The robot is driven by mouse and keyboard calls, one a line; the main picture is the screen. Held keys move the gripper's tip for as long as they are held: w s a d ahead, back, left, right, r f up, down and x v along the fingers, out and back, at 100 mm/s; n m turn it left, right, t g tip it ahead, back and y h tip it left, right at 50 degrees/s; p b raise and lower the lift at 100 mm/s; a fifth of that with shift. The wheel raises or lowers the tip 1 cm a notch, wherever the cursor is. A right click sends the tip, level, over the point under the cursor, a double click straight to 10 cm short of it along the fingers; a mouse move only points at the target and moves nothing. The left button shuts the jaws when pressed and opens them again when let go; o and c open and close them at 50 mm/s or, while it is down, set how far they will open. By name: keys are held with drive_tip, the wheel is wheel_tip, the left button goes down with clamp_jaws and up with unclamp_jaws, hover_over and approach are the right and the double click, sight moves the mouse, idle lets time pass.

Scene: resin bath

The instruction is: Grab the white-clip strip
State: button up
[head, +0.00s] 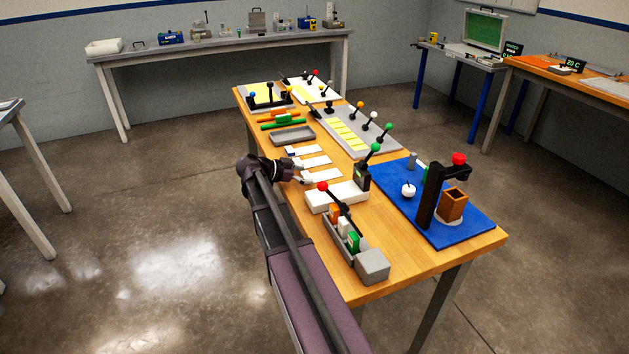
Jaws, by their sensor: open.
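Three flat white strips lie side by side on the wooden table: a far strip (304,150) with a dark bluish left end, a middle strip (315,161), and a near strip (323,174). The clips are too small to tell which strip has the white one. My gripper (301,173) is open at the left ends of the middle and near strips, coming in from the table's left side. It partly hides those ends. I cannot tell whether it touches a strip.
A white box (337,196) with a red-knobbed lever stands just nearer than the strips. A grey tray (292,135) lies beyond them. A grey rack (344,238) of coloured blocks is at the near left. A blue mat (468,228) with a dark stand is at right.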

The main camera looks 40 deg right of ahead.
drive_tip(key=shift+s+d+f, duration=0.1)
drive_tip(key=shift+d, duration=0.15)
idle(0.3)
drive_tip(key=c, duration=0.9)
